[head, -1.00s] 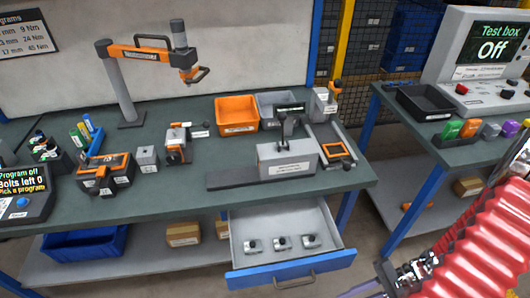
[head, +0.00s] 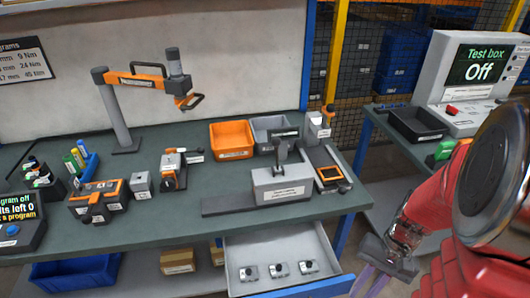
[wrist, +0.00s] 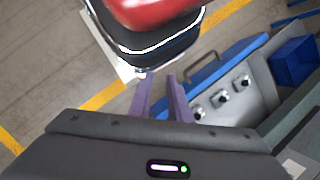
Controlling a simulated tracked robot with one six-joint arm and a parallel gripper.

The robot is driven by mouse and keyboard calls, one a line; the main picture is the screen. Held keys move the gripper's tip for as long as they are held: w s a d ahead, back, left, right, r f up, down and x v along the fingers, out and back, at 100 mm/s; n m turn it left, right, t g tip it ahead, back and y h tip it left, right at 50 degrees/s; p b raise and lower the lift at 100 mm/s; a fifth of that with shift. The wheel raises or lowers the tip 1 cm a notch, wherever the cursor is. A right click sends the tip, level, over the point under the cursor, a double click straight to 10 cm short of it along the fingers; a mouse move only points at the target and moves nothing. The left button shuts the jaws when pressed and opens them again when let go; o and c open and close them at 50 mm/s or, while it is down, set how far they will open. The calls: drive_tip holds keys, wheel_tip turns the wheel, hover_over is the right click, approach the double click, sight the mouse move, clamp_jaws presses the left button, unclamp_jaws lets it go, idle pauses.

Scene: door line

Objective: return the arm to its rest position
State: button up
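My gripper (head: 368,288) is at the bottom of the head view, right of the open drawer (head: 338,287) and in front of the bench. In the wrist view its two purple fingers (wrist: 160,77) are apart with bare floor between them, so it is open and empty. My red arm fills the right of the head view, folded close to the camera. Part of my own red and dark body shows at the top of the wrist view, close beyond the fingertips.
The drawer stands pulled out, holding three small metal parts; it also shows in the wrist view (wrist: 196,79). The bench (head: 200,233) carries tools, an orange bin (head: 232,139) and a grey fixture (head: 282,184). The test box (head: 473,80) reads Off. Floor lies left in the wrist view.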

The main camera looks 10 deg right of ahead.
drive_tip(key=w+a+r+n+t+h, duration=0.1)
drive_tip(key=a+r+n+t+h, duration=0.1)
drive_tip(key=a+r, duration=0.4)
drive_tip(key=w+a+r+n+t+h, duration=0.1)
drive_tip(key=a+r+n+t, duration=0.4)
drive_tip(key=r, duration=1)
drive_tip(key=shift+w+a+r+t+h, duration=0.35)
drive_tip(key=shift+w+a, duration=0.35)
drive_tip(key=shift+a, duration=0.3)
